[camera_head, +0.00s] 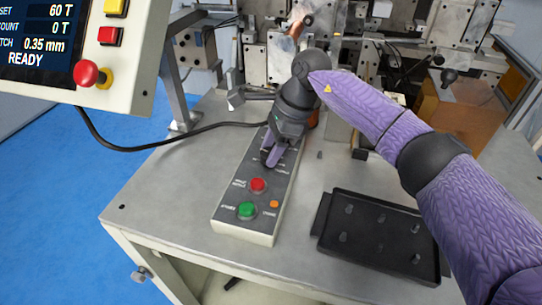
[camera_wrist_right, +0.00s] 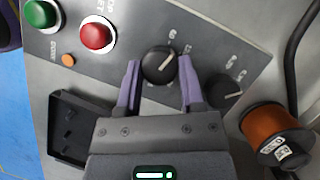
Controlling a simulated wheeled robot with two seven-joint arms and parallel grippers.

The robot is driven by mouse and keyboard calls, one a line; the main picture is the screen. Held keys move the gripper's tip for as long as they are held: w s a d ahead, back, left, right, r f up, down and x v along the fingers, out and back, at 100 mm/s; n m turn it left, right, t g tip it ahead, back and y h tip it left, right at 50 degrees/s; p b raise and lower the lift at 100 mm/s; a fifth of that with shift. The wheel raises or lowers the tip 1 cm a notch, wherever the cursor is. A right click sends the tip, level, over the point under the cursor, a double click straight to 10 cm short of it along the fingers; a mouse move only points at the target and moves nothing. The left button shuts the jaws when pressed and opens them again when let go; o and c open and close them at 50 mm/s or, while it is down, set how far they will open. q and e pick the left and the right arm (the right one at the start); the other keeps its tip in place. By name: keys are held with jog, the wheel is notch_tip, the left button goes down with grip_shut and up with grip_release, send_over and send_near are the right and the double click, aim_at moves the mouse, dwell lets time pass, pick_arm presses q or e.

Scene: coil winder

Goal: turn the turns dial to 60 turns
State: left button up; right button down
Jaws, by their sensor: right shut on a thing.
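The black dial (camera_wrist_right: 160,65) with a pale pointer line sits on the grey control panel (camera_head: 234,226), between the fingers of my right gripper (camera_wrist_right: 160,84). The gripper is shut on the dial; in the head view the gripper (camera_head: 271,157) hides it. The printed marks around it are too small to read. A second black dial (camera_wrist_right: 223,92) sits beside it, outside the fingers. The display (camera_head: 38,45) reads SET 60 T, COUNT 0 T, pitch 0.35 mm and READY. My left gripper is not in view.
The panel has a red button (camera_head: 258,185), a green button (camera_head: 247,210) and a small orange light (camera_head: 274,203). A black tray (camera_head: 328,246) with several pegs lies to the right. A copper spool (camera_wrist_right: 268,130) stands near the panel. Winder machinery (camera_head: 272,62) fills the back.

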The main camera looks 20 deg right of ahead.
jog(key=shift+w+f+n+g+b, duration=0.1)
jog(key=shift+n+g+b, duration=0.3)
jog(key=shift+n+b, duration=0.45)
jog(key=shift+n, duration=0.55)
pick_arm(q)
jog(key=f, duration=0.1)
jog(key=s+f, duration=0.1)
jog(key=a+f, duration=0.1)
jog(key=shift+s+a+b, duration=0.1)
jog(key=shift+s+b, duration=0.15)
jog(key=shift+b, duration=0.05)
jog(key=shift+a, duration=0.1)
pick_arm(e)
jog(key=shift+c, duration=1.1)
grip_release()
jog(key=shift+r, duration=0.2)
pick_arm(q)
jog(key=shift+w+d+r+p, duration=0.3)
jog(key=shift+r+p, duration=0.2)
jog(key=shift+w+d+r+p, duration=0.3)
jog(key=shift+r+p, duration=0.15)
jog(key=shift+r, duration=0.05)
pick_arm(e)
jog(key=v, duration=1)
jog(key=shift+w, duration=0.2)
